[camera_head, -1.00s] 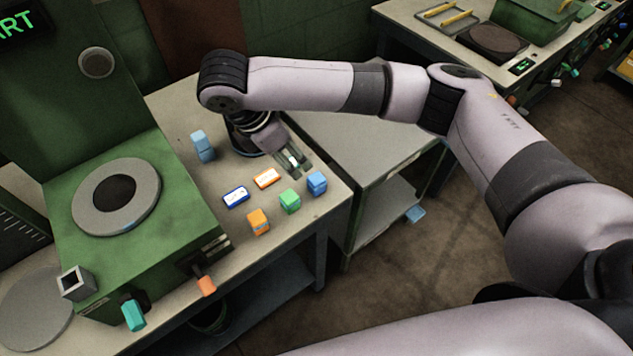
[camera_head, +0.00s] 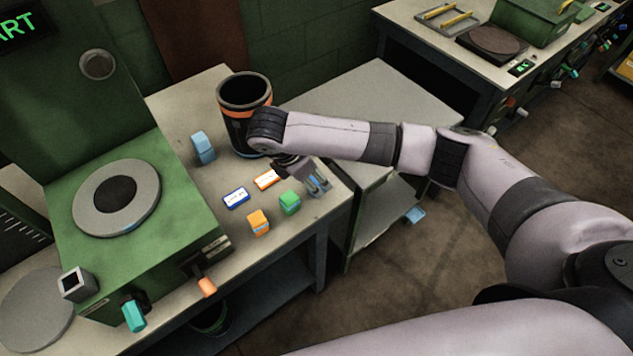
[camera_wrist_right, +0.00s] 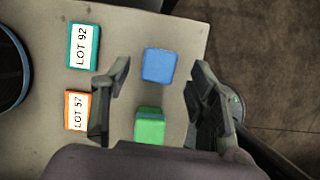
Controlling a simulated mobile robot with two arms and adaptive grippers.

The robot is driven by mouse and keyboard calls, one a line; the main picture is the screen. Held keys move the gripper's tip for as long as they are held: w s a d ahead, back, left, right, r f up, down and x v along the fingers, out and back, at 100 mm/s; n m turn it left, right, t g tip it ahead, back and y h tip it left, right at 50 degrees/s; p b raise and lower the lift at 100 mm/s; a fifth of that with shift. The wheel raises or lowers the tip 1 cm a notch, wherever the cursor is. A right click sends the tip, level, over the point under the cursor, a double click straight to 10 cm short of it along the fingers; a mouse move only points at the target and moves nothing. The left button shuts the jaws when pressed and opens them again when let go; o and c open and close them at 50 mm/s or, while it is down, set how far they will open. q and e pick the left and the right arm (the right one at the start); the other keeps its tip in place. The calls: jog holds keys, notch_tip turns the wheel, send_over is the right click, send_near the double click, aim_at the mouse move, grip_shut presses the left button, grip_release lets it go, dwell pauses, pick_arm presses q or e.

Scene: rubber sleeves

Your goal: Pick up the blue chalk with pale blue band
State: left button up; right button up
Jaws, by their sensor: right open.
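A blue block (camera_wrist_right: 160,65), which may be the blue chalk, stands near the bench's right corner. In the wrist view it lies between the tips of my right gripper (camera_wrist_right: 162,80), which is open and apart from it. I cannot make out a pale band on it. In the head view my right gripper (camera_head: 317,186) is over this block and mostly hides it. A second, lighter blue block (camera_head: 203,147) stands further left, beside the dark bin. My left gripper is not in view.
A green block (camera_head: 289,202) stands close to the right gripper; an orange block (camera_head: 258,222) is further left. Blue-edged (camera_head: 236,198) and orange-edged (camera_head: 267,179) labels lie flat; a teal-edged label (camera_wrist_right: 83,47) shows too. The dark bin (camera_head: 222,110) and green machine (camera_head: 150,255) flank them.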

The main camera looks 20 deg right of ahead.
aim_at(315, 180)
jog(key=shift+p+x, duration=0.4)
jog(key=shift+x, duration=1.55)
jog(key=shift+a, duration=0.1)
jog(key=shift+c, duration=0.4)
grip_shut()
